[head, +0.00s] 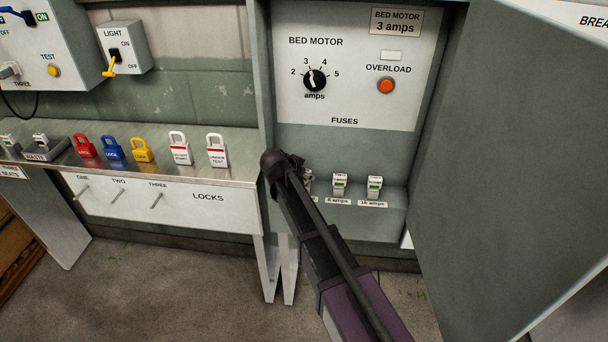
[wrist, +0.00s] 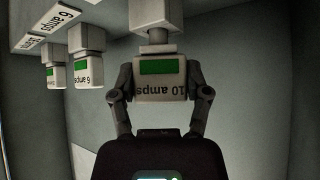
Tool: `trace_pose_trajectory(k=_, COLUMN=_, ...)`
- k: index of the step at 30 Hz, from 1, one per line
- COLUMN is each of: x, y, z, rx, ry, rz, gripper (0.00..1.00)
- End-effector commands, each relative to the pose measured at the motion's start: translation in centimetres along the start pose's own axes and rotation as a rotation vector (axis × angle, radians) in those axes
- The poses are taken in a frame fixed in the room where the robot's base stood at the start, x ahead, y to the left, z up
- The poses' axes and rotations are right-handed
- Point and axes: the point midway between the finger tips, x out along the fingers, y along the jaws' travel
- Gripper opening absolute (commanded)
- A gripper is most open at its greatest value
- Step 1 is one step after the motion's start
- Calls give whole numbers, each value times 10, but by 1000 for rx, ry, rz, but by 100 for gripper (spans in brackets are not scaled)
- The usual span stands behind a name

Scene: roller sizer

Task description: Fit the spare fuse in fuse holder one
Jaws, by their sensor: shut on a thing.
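My gripper (head: 300,174) reaches to the left end of the fuse shelf (head: 398,224) in the grey cabinet. In the wrist view my gripper (wrist: 160,95) has its two fingers closed on the sides of a white fuse (wrist: 160,93) with a green band. Its "10 amps" lettering appears upside down. A grey block adjoins the fuse at the top of that view; I cannot tell whether the fuse is still seated. A 6 amps fuse (head: 339,185) and a 16 amps fuse (head: 374,187) stand to its right in the head view. I see no holder marked fuse holder one.
The cabinet's open grey door (head: 510,150) fills the right side. Above the shelf are an amps dial (head: 315,79), showing settings 2 to 5, and an orange overload button (head: 386,85). A "BED MOTOR 3 amps" plate (head: 397,22) sits above. Several padlocks stand on the left bench (head: 240,163).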

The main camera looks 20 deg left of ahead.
Motion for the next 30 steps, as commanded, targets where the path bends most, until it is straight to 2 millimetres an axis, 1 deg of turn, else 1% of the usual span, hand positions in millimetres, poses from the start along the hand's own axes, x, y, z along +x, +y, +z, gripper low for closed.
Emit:
trace_pose_trajectory(k=20, x=9, y=0, z=9, rx=0, ry=0, rz=0, gripper=25)
trace_pose_trajectory(k=21, x=9, y=0, z=9, rx=0, ry=0, rz=0, gripper=64)
trace_pose_trajectory(k=23, x=8, y=0, z=8, rx=0, ry=0, rz=0, gripper=82)
trace_pose_trajectory(k=24, x=8, y=0, z=8, rx=0, ry=0, rz=0, gripper=94)
trace_pose_trajectory(k=25, x=8, y=0, z=8, rx=0, ry=0, rz=0, gripper=100)
trace_pose_trajectory(k=30, x=8, y=0, z=8, rx=0, ry=0, rz=0, gripper=100)
